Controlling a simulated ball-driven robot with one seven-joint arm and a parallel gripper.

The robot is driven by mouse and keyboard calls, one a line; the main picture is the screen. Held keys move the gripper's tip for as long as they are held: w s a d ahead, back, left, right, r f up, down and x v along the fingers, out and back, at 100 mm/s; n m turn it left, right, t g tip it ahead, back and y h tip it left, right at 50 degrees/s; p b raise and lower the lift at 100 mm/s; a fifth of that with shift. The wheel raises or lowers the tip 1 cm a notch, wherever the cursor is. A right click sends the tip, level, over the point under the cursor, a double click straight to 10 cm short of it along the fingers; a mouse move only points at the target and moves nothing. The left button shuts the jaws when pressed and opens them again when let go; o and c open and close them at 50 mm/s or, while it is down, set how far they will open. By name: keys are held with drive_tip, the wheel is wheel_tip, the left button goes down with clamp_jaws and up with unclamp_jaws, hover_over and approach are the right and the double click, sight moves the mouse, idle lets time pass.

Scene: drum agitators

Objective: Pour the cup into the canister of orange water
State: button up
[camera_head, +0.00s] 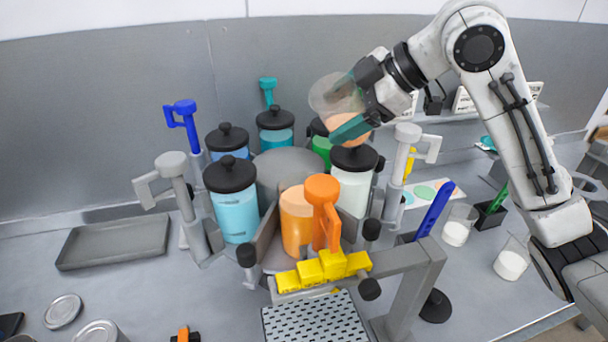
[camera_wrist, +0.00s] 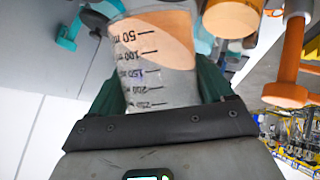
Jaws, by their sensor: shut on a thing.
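My gripper (camera_head: 352,112), with teal fingers, is shut on a clear cup (camera_head: 336,92) and holds it tilted above the back right of the canister group. Pale orange shows in the cup's lower part. In the wrist view the cup (camera_wrist: 155,75) lies between the fingers, with black volume marks and pale orange at its far end. The canister of orange water (camera_head: 296,222) stands at the front of the ring, lower and left of the cup, partly hidden by an orange handle (camera_head: 322,190). No black lid shows on it. I see no stream leaving the cup.
Black-lidded canisters surround the grey hub (camera_head: 285,165); the white one (camera_head: 352,185) is just below the cup. Grey posts and a blue handle (camera_head: 435,208) stand around them. Two small cups (camera_head: 458,225) (camera_head: 511,260) stand right. A grey tray (camera_head: 115,243) lies left.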

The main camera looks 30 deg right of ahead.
sight(347, 93)
drive_tip(key=shift+w+d+r+m+y+p, duration=0.2)
drive_tip(key=shift+d+r+m+y+p, duration=0.3)
drive_tip(key=shift+y+p, duration=0.3)
drive_tip(key=shift+w+d+y, duration=0.1)
drive_tip(key=shift+d+y, duration=0.2)
drive_tip(key=shift+d, duration=0.05)
drive_tip(key=d+r+m+y, duration=0.1)
drive_tip(key=y, duration=0.1)
drive_tip(key=d+m+y, duration=0.1)
drive_tip(key=shift+w+d+r+y, duration=0.15)
drive_tip(key=shift+w+r+y, duration=0.2)
drive_tip(key=shift+y, duration=0.05)
